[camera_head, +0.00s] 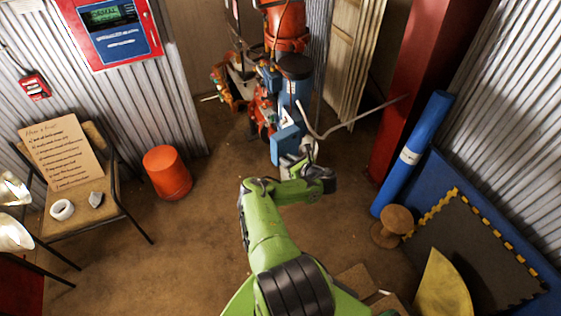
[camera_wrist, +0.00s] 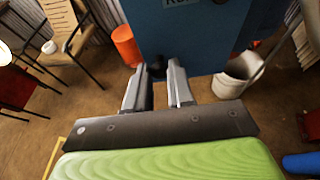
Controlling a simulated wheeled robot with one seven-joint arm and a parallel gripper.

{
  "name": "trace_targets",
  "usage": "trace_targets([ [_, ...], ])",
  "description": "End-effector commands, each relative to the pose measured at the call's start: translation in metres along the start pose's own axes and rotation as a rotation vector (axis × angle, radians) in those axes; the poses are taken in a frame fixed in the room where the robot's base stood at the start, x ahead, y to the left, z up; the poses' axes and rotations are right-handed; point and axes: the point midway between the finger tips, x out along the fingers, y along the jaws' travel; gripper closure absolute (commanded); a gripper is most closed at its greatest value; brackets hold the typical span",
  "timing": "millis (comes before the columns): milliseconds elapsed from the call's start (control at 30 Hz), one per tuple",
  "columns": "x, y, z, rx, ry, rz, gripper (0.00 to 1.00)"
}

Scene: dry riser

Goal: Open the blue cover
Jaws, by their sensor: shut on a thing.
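The blue cover (camera_head: 284,147) is a flat blue panel low on the blue unit in the head view. My gripper (camera_head: 296,163) is at the cover's lower part. In the wrist view my gripper (camera_wrist: 158,69) has its two fingers on either side of a small dark handle (camera_wrist: 157,66) at the cover's bottom edge, and is shut on it. The fingers partly hide the handle. What lies behind the cover is hidden.
A white bucket (camera_wrist: 236,78) stands right of the cover. An orange bucket (camera_head: 167,173) and a chair (camera_head: 92,212) are at left. A blue roll (camera_head: 411,155) leans by the red column (camera_head: 415,80) at right. Floor at left centre is clear.

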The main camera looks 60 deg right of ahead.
Motion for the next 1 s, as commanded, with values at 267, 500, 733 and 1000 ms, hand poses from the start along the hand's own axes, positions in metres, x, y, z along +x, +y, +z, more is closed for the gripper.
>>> trace_targets([
  [267, -0.002, -0.004, 0.001, -0.006, -0.003, 0.005, 1.00],
  [500, -0.002, -0.004, 0.002, -0.006, -0.003, 0.003, 0.73],
  [733, -0.002, -0.004, 0.001, -0.005, -0.002, 0.004, 0.52],
  [1000, -0.013, -0.005, 0.001, -0.003, -0.002, 0.001, 0.52],
])
